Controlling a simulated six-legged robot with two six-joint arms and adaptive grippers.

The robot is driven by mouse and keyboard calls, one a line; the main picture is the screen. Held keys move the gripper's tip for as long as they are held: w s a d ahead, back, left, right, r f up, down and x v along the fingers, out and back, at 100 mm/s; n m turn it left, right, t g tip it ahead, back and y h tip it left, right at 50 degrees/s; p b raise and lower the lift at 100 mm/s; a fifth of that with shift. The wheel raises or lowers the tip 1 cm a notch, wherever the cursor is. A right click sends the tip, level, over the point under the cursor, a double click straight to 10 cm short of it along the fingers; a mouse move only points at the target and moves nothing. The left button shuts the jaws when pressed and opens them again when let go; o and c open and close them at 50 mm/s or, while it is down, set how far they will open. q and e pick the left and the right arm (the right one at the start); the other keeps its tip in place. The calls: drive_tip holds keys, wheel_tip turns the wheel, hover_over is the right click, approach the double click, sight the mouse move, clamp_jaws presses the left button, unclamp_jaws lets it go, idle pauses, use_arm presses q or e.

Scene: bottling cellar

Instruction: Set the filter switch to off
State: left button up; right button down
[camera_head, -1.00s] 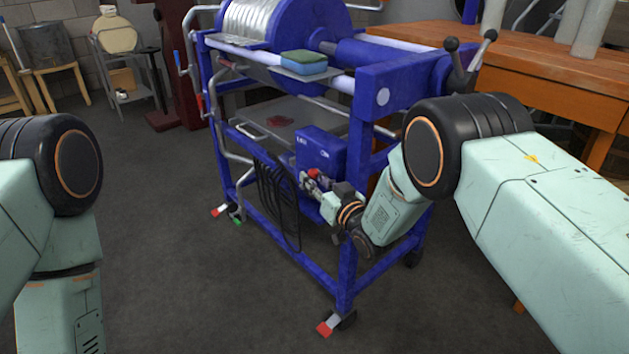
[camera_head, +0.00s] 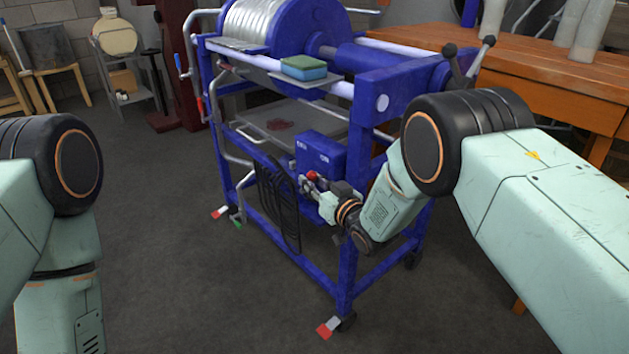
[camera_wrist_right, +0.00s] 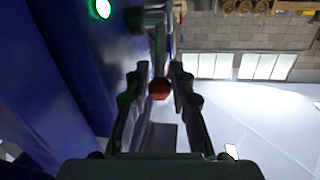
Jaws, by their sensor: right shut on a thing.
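The filter switch is on a blue control box (camera_head: 322,156) on the blue filter machine, with a red-tipped lever (camera_head: 312,175) at its lower left. Small white marks on the box are too small to read. My right gripper (camera_head: 308,186) is at the lever and shut on it. In the right wrist view the red knob (camera_wrist_right: 159,89) sits between the two fingers (camera_wrist_right: 159,72). The lever's far end is partly hidden by dark shapes. My left arm is at the left edge, and its gripper is out of the picture.
A green light (camera_wrist_right: 102,8) glows on the blue surface in the right wrist view. A black coiled hose (camera_head: 278,205) hangs left of the box. A sponge (camera_head: 303,68) lies on the machine's upper shelf. A wooden table (camera_head: 560,85) stands behind right. The floor in front is clear.

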drive_tip(key=g+p, duration=0.1)
drive_tip(key=p, duration=0.1)
drive_tip(key=w+a+r+g+h+p, duration=0.1)
drive_tip(key=shift+w+r+g+h+p, duration=0.1)
drive_tip(key=shift+r+g+h+p, duration=0.1)
drive_tip(key=shift+g+h+p, duration=0.15)
drive_tip(key=g+p, duration=0.1)
drive_tip(key=w+g+h+p, duration=0.1)
drive_tip(key=shift+a+r+n+p, duration=0.1)
drive_tip(key=shift+a+n+p, duration=0.2)
drive_tip(key=shift+a+p, duration=0.1)
drive_tip(key=shift+w+a+g+h+p, duration=0.15)
drive_tip(key=shift+g+h+p, duration=0.1)
drive_tip(key=shift+g+p, duration=0.15)
drive_tip(key=c, duration=1.4)
unclamp_jaws()
drive_tip(key=shift+w, duration=0.1)
drive_tip(key=v, duration=1.2)
drive_tip(key=shift+c, duration=0.2)
